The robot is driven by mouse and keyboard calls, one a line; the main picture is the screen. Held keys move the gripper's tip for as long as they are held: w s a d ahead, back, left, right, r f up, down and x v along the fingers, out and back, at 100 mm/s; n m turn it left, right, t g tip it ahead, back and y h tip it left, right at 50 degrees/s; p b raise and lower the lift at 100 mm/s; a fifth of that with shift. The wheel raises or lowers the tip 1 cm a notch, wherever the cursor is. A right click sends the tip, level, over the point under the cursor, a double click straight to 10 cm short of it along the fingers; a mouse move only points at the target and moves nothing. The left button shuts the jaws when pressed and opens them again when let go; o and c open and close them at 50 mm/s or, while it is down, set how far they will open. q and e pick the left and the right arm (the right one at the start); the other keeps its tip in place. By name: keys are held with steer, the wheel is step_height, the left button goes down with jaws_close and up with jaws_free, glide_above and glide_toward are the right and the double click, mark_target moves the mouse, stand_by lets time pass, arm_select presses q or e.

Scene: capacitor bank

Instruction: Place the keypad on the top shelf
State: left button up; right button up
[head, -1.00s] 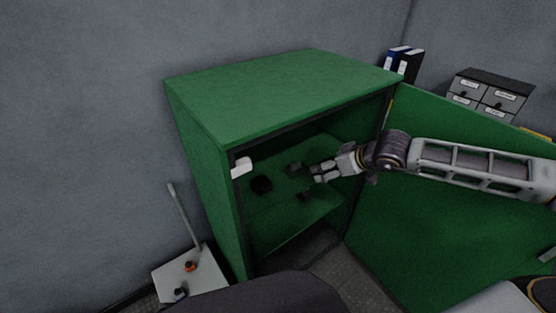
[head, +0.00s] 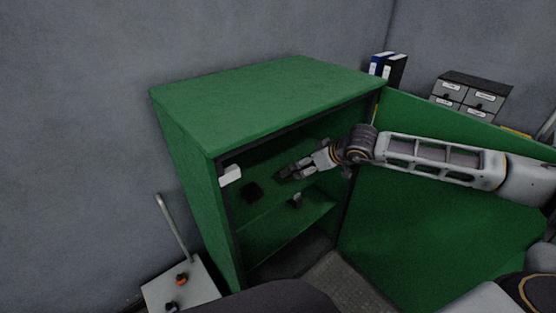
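The green cabinet (head: 270,90) stands open, and a shelf (head: 262,222) shows inside it. Several small dark things are on this shelf. A black block (head: 252,191) is at the left, and a smaller dark piece with a light part (head: 297,200) is nearer the front right. My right gripper (head: 289,173) reaches in from the right, at a dark thing further back on the shelf. The fingers and that thing blend together, so I cannot tell whether they grip it. I cannot tell which dark thing is the keypad. My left gripper is not in view.
The cabinet door (head: 420,215) is swung open to the right, below my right arm. A white box (head: 230,175) sits at the left front edge of the opening. A grey box with a lever (head: 181,288) stands left of the cabinet. Binders (head: 388,67) and drawers (head: 470,93) are behind.

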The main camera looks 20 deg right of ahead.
steer(key=b, duration=0.2)
glide_toward(274, 161)
step_height(274, 161, up, 3)
steer(key=w, duration=0.2)
steer(key=x, duration=0.1)
steer(key=b+x, duration=0.1)
steer(key=x, duration=0.1)
steer(key=shift+s+a, duration=0.15)
steer(key=shift+a, duration=0.2)
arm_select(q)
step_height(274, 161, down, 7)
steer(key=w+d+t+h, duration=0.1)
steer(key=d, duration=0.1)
arm_select(e)
steer(key=shift+f, duration=0.45)
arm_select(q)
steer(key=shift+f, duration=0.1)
